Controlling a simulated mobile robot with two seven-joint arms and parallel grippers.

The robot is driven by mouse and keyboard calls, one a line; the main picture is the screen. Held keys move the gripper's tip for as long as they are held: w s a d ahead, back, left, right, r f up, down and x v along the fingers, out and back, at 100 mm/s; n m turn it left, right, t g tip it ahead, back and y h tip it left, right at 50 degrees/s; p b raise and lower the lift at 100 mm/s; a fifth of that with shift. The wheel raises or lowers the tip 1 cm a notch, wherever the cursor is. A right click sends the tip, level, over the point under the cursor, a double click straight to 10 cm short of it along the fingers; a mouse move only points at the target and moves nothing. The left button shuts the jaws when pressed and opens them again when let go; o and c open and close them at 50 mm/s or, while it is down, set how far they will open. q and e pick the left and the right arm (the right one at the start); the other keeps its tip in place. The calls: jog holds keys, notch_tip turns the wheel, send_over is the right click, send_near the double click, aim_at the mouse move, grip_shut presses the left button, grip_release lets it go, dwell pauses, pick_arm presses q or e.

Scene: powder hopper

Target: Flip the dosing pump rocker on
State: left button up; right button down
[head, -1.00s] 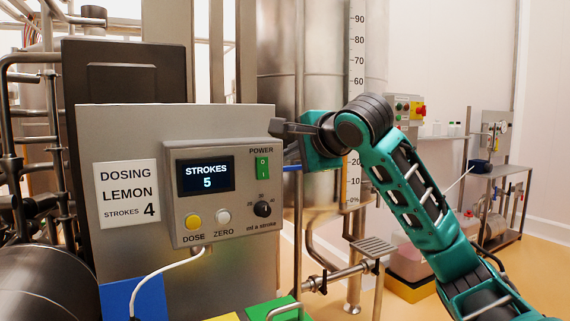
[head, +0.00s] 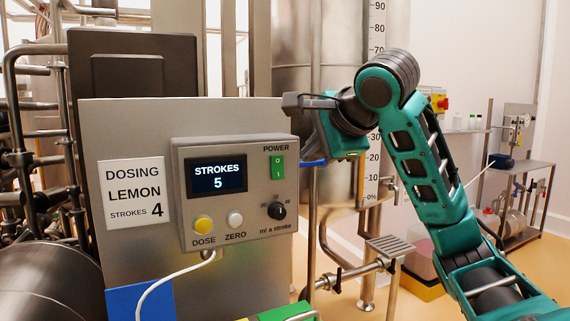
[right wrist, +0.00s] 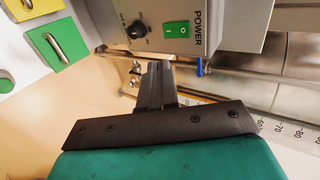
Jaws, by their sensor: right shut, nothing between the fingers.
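The dosing pump box (head: 255,217) is grey, with a lit display (head: 217,177) reading STROKES 5. Its green POWER rocker (head: 277,167) is at the upper right, marked O above and I below. The rocker also shows in the right wrist view (right wrist: 177,30), unobstructed. Which side is pressed in I cannot tell. My right gripper (head: 287,101) is shut and empty, above the rocker and apart from the box. In the right wrist view its shut fingers (right wrist: 158,68) point toward the box, short of the rocker. My left gripper is in neither view.
A yellow DOSE button (head: 203,224), a white ZERO button (head: 235,219) and a black dial (head: 277,211) are on the box. A sign (head: 135,192) reads DOSING LEMON STROKES 4. A steel tank (head: 335,60) stands behind my right arm.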

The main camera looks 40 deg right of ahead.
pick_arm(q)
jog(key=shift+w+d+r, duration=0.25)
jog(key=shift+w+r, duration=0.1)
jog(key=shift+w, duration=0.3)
pick_arm(e)
jog(key=shift+s+a+g, duration=0.1)
jog(key=shift+s+g, duration=0.05)
jog(key=shift+g, duration=0.15)
jog(key=shift+r, duration=0.1)
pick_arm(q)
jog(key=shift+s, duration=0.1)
pick_arm(e)
send_near(279, 176)
notch_tip(279, 176, down, 3)
jog(key=shift+w+d+f, duration=0.15)
jog(key=shift+w+d, duration=0.15)
jog(key=shift+w, duration=0.5)
jog(key=shift+w+d+f, duration=0.1)
jog(key=shift+w+d, duration=0.2)
jog(key=shift+w, duration=0.5)
jog(key=shift+w+d+f, duration=0.15)
jog(key=shift+w+d, duration=0.1)
jog(key=shift+w, duration=0.6)
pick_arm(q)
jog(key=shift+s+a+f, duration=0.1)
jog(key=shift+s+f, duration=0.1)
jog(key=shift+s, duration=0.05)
